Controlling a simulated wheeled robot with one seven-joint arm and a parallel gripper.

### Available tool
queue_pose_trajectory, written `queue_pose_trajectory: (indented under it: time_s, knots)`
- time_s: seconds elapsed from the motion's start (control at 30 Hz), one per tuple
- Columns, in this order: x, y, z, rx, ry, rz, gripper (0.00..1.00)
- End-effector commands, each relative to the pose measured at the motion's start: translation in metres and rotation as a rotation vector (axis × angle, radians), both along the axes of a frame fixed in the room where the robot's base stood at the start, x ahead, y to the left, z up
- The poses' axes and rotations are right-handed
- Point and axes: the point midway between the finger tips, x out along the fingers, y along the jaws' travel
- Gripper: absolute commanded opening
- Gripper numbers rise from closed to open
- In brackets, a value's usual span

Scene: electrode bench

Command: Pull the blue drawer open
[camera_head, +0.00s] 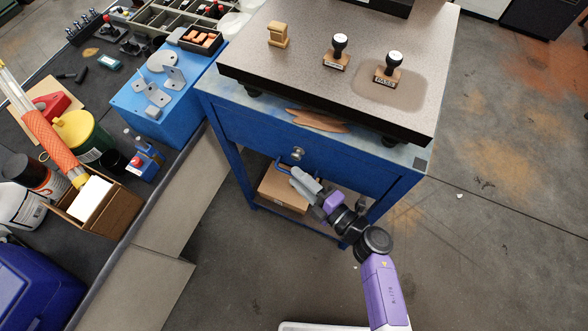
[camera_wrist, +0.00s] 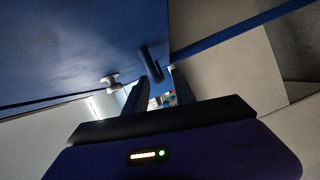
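The blue drawer (camera_head: 335,164) is in the front of a blue stand and looks flush with it. A round metal knob (camera_head: 298,153) sticks out of its front; a pale knob also shows in the wrist view (camera_wrist: 111,80). My gripper (camera_head: 284,168) is just below and left of the knob in the head view. In the wrist view my gripper (camera_wrist: 158,84) has its two dark fingers apart. A short dark-blue bar (camera_wrist: 151,63) shows by the fingertips, between them in the picture; I cannot tell whether they touch it. The knob is outside the fingers, to the left.
A cardboard box (camera_head: 284,190) sits on the lower shelf behind my gripper. A cluttered dark bench (camera_head: 75,88) is to the left. The floor (camera_head: 490,220) to the right is clear.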

Motion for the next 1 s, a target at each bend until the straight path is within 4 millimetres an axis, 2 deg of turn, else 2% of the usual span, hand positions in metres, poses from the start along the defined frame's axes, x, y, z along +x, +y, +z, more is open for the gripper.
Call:
queue_pose_trajectory:
  time_s: [0.23, 0.57, 0.73, 1.0]
  knots:
    - [0.019, 0.021, -0.003, 0.001, 0.001, 0.001, 0.31]
    - [0.022, 0.024, -0.003, 0.0, 0.0, 0.0, 0.31]
    - [0.022, 0.024, -0.003, 0.0, 0.001, -0.001, 0.02]
    - [0.021, 0.024, -0.003, 0.0, 0.001, -0.001, 0.0]
